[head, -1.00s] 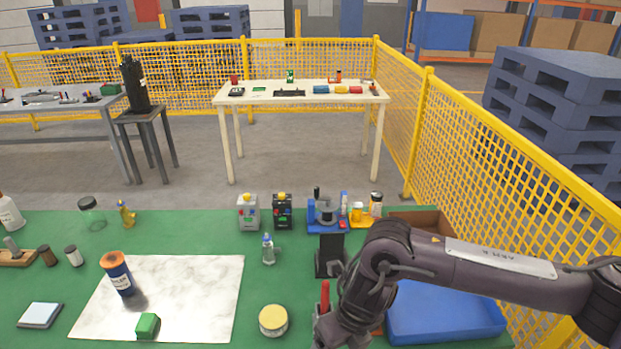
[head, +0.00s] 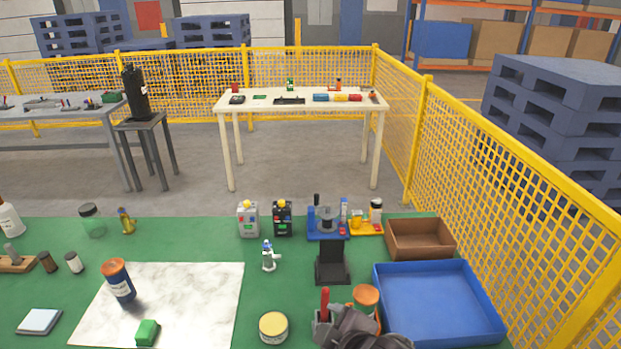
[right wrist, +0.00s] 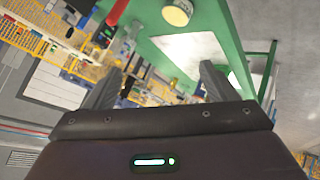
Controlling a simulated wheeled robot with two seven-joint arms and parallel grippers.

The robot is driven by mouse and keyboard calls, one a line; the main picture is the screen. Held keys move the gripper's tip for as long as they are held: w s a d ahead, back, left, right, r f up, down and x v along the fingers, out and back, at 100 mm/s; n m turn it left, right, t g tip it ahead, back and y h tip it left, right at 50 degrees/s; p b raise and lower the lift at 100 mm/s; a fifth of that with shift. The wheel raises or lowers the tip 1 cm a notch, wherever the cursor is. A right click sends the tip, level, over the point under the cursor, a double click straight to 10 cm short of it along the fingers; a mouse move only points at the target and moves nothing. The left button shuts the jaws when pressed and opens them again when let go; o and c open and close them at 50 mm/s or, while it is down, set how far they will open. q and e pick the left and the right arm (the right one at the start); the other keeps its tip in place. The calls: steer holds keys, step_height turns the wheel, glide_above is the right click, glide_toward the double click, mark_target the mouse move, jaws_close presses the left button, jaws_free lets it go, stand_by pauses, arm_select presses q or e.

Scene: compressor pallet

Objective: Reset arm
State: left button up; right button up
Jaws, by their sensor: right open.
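My right gripper shows in the right wrist view (right wrist: 160,88) with its two fingers spread apart and nothing between them. In the head view only a dark grey part of my right arm shows at the bottom edge, in front of the holder with the red-handled tool (head: 324,303); the fingertips cannot be made out there. My left gripper is not in view. The green work table (head: 200,245) carries a white marble mat (head: 205,300), with an orange-capped dark blue canister (head: 119,282) upright and a green block (head: 147,332) on it.
A blue tray (head: 440,264) and a brown box (head: 420,240) stand at the right of the table. A round yellow-lidded tin (head: 273,328) is near the front. Small bottles and devices line the back. A yellow mesh fence (head: 480,150) runs along the right.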

steer(key=s+d+f+m+g+h, duration=0.25)
steer(key=s+d+f+m, duration=0.3)
steer(key=d, duration=0.35)
steer(key=s+d+f+m+g+h, duration=0.2)
steer(key=s+d+f+m+g, duration=0.15)
steer(key=s+d+m, duration=0.35)
step_height(320, 180, down, 30)
steer(key=d+n, duration=0.1)
steer(key=n, duration=0.1)
steer(key=s+d+f, duration=0.2)
steer(key=s+f, duration=0.7)
steer(key=s, duration=0.1)
steer(key=s+d+f+g+b, duration=0.1)
steer(key=s+f, duration=0.9)
steer(key=shift+s+d+f+g+b, duration=0.25)
steer(key=shift+d+f+g+b, duration=0.05)
steer(key=shift+d, duration=0.05)
